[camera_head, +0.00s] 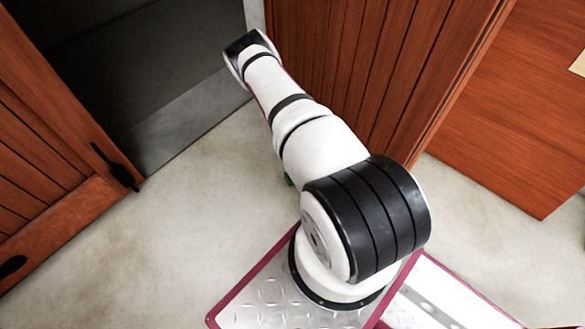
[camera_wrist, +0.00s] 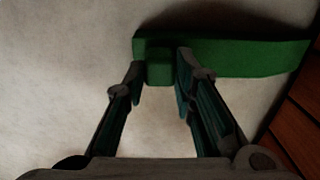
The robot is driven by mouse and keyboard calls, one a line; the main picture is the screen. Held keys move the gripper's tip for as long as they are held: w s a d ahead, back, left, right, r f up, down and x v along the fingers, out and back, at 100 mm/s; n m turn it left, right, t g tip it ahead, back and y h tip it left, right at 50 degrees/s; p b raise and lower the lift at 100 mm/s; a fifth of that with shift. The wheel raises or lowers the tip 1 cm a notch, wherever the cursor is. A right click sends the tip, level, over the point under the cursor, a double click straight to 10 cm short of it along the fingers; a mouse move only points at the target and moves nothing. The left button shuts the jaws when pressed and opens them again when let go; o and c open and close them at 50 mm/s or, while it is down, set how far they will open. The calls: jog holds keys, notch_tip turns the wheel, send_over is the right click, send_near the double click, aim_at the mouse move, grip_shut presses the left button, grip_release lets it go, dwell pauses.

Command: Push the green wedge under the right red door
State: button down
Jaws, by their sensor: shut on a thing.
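The green wedge (camera_wrist: 240,57) lies on the pale floor in the wrist view, its long body running to the right. Its small raised block (camera_wrist: 158,68) sits between the fingertips of my gripper (camera_wrist: 160,68), which is shut on it. The right red door (camera_wrist: 301,110) shows at the right edge of the wrist view. The wedge's right end comes close to the door; I cannot tell whether it touches or goes under. In the head view the right red door (camera_head: 360,60) stands behind my arm.
A left red door (camera_head: 50,150) with black handles stands open at the left. A dark doorway with a grey metal strip (camera_head: 190,125) lies between the doors. A wooden panel (camera_head: 510,110) stands at the right. The pale floor (camera_head: 170,230) at front left is clear.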

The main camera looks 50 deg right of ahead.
jog(key=shift+s+d, duration=0.35)
jog(key=shift+d, duration=0.4)
dwell(0.5)
jog(key=c, duration=1.2)
grip_release()
jog(key=shift+c, duration=0.2)
notch_tip(320, 180, up, 12)
